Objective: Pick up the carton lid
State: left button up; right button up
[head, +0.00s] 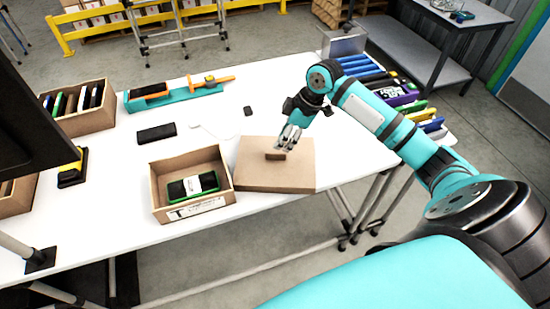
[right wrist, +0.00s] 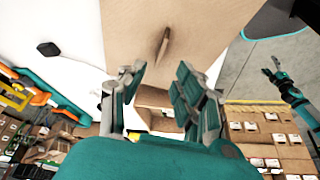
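The carton lid (head: 262,178) is a flat brown board lying on the white table, with a small brown grip (head: 275,155) standing up from its top. The open carton (head: 208,204) stands just left of it and holds a dark item with green edges and a white label (head: 193,186). My right gripper (head: 288,138) is above the lid, near its grip. In the right wrist view the lid (right wrist: 200,30) and its grip (right wrist: 163,46) lie beyond the fingers (right wrist: 157,88), which are spread and empty.
A black block (head: 156,133) and a small dark piece (head: 248,111) lie behind the carton. A teal tool holder (head: 175,98) and a box of upright items (head: 85,115) stand farther back. Colourful items line the right side. The lid is close to the table's front edge.

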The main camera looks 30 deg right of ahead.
aim_at(275, 154)
jog(key=shift+w+a+f, duration=0.15)
jog(key=shift+a+f, duration=0.1)
jog(key=shift+f, duration=0.4)
jog(key=shift+f+p, duration=0.25)
jog(key=shift+p, duration=0.05)
jog(key=p+x, duration=0.1)
jog(key=x, duration=0.2)
jog(key=shift+w+f, duration=0.1)
jog(key=shift+f, duration=0.25)
jog(key=shift+w+a+f, duration=0.15)
jog(key=shift+f, duration=0.35)
pick_arm(q)
jog(key=shift+s+a+r, duration=0.1)
jog(key=shift+s+r, duration=0.15)
jog(key=shift+r, duration=0.25)
jog(key=shift+s+r, duration=0.2)
jog(key=shift+r, duration=0.3)
pick_arm(e)
grip_shut()
